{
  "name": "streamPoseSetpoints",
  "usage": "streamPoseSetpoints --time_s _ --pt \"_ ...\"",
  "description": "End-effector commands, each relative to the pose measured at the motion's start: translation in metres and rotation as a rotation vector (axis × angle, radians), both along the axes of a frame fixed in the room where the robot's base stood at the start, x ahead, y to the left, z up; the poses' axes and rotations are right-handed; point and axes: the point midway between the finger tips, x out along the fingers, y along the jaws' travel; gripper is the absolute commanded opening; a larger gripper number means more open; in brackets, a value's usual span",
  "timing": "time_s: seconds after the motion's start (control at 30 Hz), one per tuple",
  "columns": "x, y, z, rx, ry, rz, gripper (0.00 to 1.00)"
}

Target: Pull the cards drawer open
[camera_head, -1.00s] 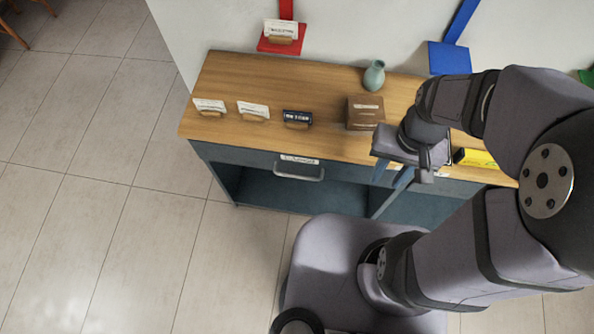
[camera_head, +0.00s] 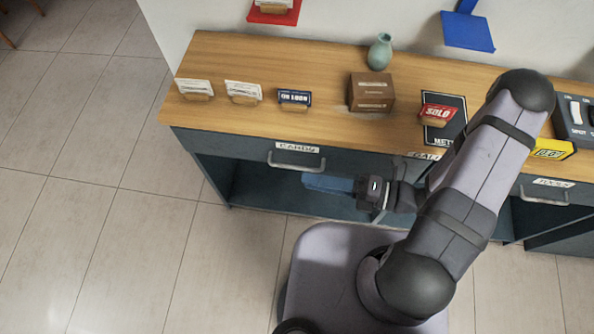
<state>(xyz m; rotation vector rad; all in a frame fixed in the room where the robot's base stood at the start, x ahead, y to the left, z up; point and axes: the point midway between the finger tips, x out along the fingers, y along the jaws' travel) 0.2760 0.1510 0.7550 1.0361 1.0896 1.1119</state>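A dark blue-grey drawer front (camera_head: 235,153) is at the left of the wooden-topped counter. It carries a white label (camera_head: 297,148), whose small print starts with "CA", and a grey bar handle (camera_head: 296,163). The drawer looks shut, flush with the counter front. My gripper (camera_head: 308,182) is in front of the counter, with its blue fingers pointing left. The fingertips are just below and right of the handle in the picture, and no grip on it shows. The fingers overlap from this side, so the gap between them is hidden.
Several card holders (camera_head: 294,99), a brown box (camera_head: 371,92) and a teal vase (camera_head: 380,52) stand on the counter. A second handled front (camera_head: 541,196) is at the right. An open shelf (camera_head: 265,190) lies below the drawer.

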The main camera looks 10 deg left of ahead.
Motion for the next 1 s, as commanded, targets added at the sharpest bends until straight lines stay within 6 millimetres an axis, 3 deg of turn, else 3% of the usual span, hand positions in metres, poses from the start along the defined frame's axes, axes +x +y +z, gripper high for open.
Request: streamPoseSetpoints --time_s 0.03,0.1,0.3,0.67,1.0 --pt "0.006 -0.001 -0.016 0.031 0.079 -0.072 0.28" --pt "0.015 -0.004 -0.028 0.066 0.168 -0.158 0.28" --pt "0.029 -0.011 -0.047 0.127 0.312 -0.297 0.28" --pt "0.032 -0.008 -0.049 0.136 0.335 -0.316 0.28" --pt "0.041 0.017 -0.051 0.134 0.334 -0.310 0.28"
